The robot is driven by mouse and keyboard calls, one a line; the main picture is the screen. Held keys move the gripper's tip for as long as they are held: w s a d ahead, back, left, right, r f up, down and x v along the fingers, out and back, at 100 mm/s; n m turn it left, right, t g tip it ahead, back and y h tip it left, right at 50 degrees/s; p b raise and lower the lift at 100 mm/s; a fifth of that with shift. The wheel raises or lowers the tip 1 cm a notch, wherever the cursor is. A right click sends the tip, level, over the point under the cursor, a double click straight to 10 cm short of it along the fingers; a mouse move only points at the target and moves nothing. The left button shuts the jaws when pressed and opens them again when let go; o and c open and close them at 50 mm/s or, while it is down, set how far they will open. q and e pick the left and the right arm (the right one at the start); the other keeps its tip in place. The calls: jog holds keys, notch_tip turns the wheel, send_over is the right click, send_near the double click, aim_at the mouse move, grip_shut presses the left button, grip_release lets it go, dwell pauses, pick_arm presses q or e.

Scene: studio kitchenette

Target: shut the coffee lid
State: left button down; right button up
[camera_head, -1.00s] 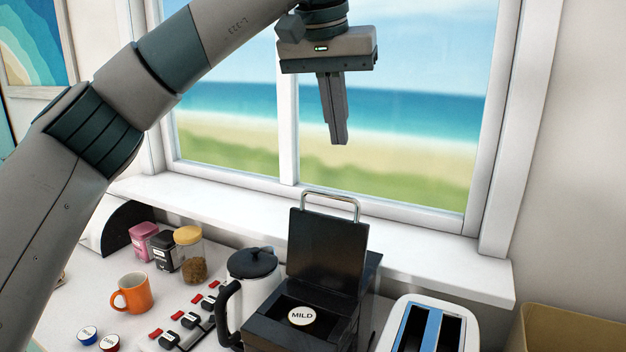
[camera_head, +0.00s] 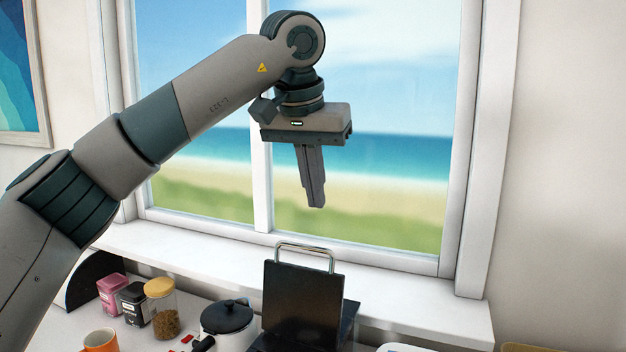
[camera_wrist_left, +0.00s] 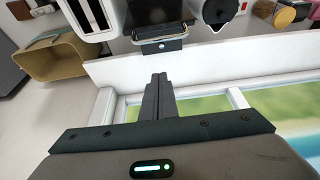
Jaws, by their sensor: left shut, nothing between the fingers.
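The coffee machine's black lid (camera_head: 301,302) stands open and upright in the head view, with a metal loop handle (camera_head: 305,249) on its top edge. The machine's body (camera_head: 349,322) is mostly cut off by the bottom of that view. My left gripper (camera_head: 316,205) is shut and empty, pointing down above the lid, apart from it, in front of the window. In the left wrist view, the shut fingers (camera_wrist_left: 158,78) point toward the lid's handle (camera_wrist_left: 160,44), with a gap between. My right gripper is not in view.
A coffee pot (camera_head: 227,319) stands left of the machine. A glass jar (camera_head: 163,308), a black tin (camera_head: 133,301), a pink tin (camera_head: 111,291) and an orange mug (camera_head: 100,341) are farther left. The toaster (camera_wrist_left: 92,18) and a tan bin (camera_wrist_left: 55,58) show in the wrist view. The windowsill (camera_head: 200,259) is bare.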

pick_arm(q)
notch_tip(320, 180, down, 7)
jog(key=s+p, duration=0.1)
jog(key=p, duration=0.3)
jog(key=shift+s+a+r, duration=0.2)
jog(key=shift+a, duration=0.15)
dwell(0.3)
